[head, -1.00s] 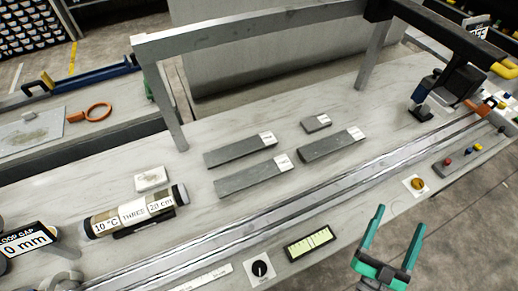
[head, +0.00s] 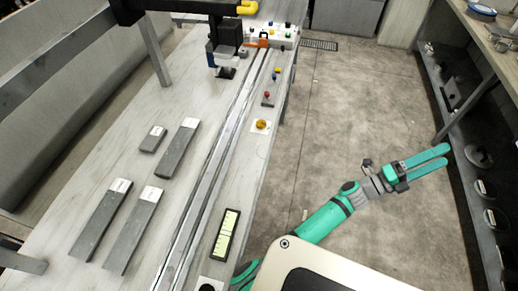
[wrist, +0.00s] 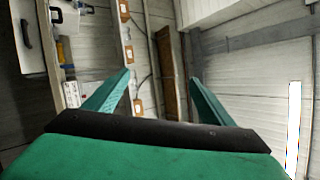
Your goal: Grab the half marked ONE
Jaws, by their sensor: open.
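Several grey core halves with white end labels lie flat on the bench in the head view: a long one at the back (head: 176,152), one at the left (head: 98,222), one beside it (head: 134,232), and a short piece (head: 152,140). The label writing is too small to read, so I cannot tell which is marked ONE. My gripper (head: 445,158) is open and empty, stretched out to the right over the floor, well away from the bench. The wrist view shows its two green fingers (wrist: 160,78) apart with nothing between them.
A metal rail (head: 212,172) runs along the bench between the halves and the front edge. A dark machine (head: 226,50) stands at the rail's far end. A grey frame post (head: 150,50) rises behind the halves. A dark shelf unit (head: 468,180) stands right of my gripper. The floor (head: 350,110) between is clear.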

